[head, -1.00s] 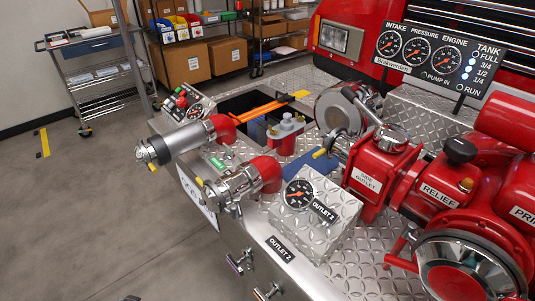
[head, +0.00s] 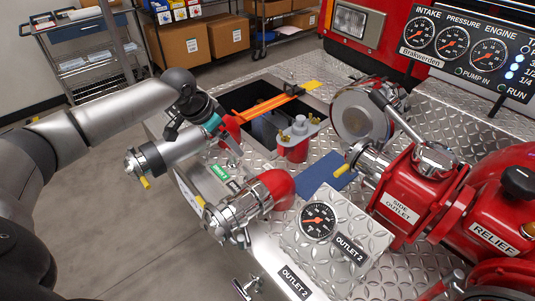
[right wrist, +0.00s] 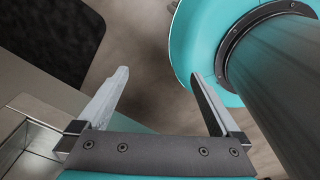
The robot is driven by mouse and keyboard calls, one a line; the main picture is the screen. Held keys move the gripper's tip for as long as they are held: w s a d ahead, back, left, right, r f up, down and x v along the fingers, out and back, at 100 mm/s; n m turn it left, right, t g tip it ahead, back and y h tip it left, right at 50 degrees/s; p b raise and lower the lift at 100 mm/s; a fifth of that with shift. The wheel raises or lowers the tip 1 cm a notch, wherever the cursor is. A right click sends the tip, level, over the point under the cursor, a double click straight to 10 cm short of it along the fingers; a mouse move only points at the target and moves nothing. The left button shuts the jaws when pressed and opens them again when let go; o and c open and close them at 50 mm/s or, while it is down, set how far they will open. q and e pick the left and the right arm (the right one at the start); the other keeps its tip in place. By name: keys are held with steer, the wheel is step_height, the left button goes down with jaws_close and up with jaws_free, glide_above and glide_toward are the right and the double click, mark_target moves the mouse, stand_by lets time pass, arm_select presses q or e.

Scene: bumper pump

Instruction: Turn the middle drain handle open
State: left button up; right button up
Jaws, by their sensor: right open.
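One small metal T-shaped handle (head: 248,288) shows on the front panel at the bottom of the head view, below the Outlet 2 label. I cannot tell whether it is the middle drain handle, and any others there are out of frame or covered. My left arm comes in from the left.
Two capped outlets (head: 240,205) with red elbows stick out over the front edge. The Outlet 2 gauge box (head: 330,235) stands beside them. A red side outlet (head: 410,195) and relief body fill the right. A cart (head: 85,55) and shelves stand behind. Open floor lies front left.

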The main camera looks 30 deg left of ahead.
arm_select(q)
steer(key=b, duration=0.4)
glide_toward(249, 170)
steer(key=shift+g, duration=0.4)
steer(key=x, duration=0.9)
steer(key=shift+w+r, duration=0.2)
steer(key=shift+w, duration=0.2)
arm_select(e)
steer(key=f, duration=0.3)
steer(key=s+f, duration=0.1)
steer(key=shift+a+f, duration=0.25)
steer(key=shift+a, duration=0.1)
arm_select(q)
steer(key=shift+c, duration=0.4)
